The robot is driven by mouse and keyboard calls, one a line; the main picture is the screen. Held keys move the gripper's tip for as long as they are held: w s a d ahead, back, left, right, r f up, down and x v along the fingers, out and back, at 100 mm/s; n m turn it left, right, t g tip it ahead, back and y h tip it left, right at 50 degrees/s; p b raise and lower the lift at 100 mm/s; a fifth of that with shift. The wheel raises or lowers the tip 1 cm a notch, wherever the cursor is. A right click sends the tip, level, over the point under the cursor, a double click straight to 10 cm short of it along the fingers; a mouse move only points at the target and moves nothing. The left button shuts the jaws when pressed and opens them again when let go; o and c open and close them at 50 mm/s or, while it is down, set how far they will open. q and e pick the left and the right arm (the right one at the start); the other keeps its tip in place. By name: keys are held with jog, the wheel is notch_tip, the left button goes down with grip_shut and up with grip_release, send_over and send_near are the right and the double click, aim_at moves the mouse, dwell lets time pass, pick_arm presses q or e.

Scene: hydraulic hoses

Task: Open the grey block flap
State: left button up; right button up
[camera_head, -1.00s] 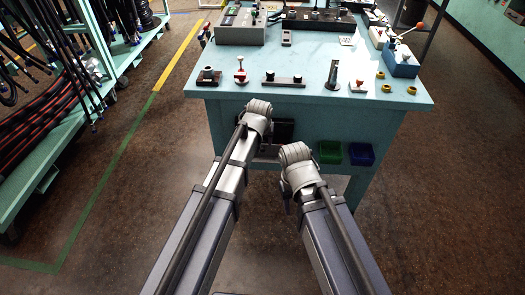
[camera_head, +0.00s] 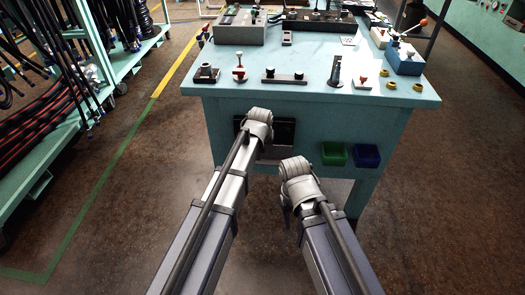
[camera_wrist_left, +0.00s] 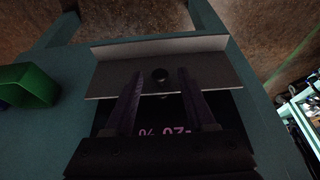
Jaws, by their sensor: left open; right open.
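The grey flap (camera_wrist_left: 205,72) shows in the left wrist view as a pale plate with a dark round knob (camera_wrist_left: 160,76). It sits against a dark panel (camera_wrist_left: 225,112) with pink lettering, partly covered by my gripper. In the head view, the dark panel (camera_head: 284,132) is on the front of the bench, mostly behind my left arm. My left gripper (camera_wrist_left: 160,74) is open, with its dark fingers on either side of the knob; contact cannot be told. My right gripper (camera_head: 287,213) is largely hidden under its wrist, open, in front of the bench and away from the flap.
A green bin (camera_head: 333,153) and a blue bin (camera_head: 366,155) hang on the bench front, right of the panel. The bench top (camera_head: 310,55) carries several fittings and devices. A hose rack (camera_head: 100,75) stands at the left. The floor between rack and bench is clear.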

pick_arm(q)
jog(key=shift+c, duration=0.4)
grip_shut()
dwell(0.9)
